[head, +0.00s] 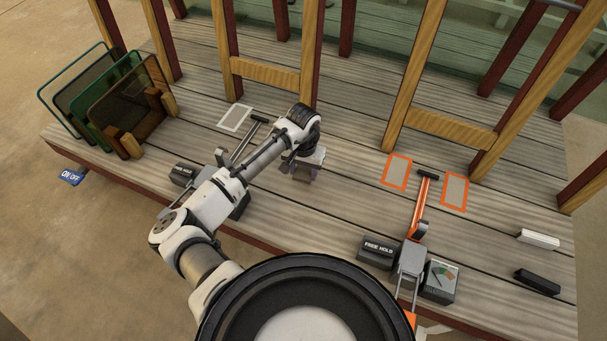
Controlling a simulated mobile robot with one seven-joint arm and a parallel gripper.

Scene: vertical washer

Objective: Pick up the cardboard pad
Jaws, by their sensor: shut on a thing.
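My gripper (302,178) points down at the wooden deck (345,200), left of the orange lever. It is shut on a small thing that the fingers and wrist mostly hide. This looks to be the cardboard pad, but its outline cannot be made out. I cannot tell whether it touches the deck or is just above it. A grey patch with a white outline (235,118) lies flat on the deck to the left of my gripper. Two beige patches with orange outlines, one left (397,172) and one right (455,192), flank the lever.
An orange lever (420,212) with a dark bar stands near a FREE HOLD box (378,249) and a gauge (441,280). A wooden rack (128,140) holds glass panes at the left. Wooden posts rise at the back. White (538,239) and black (537,282) bars lie right.

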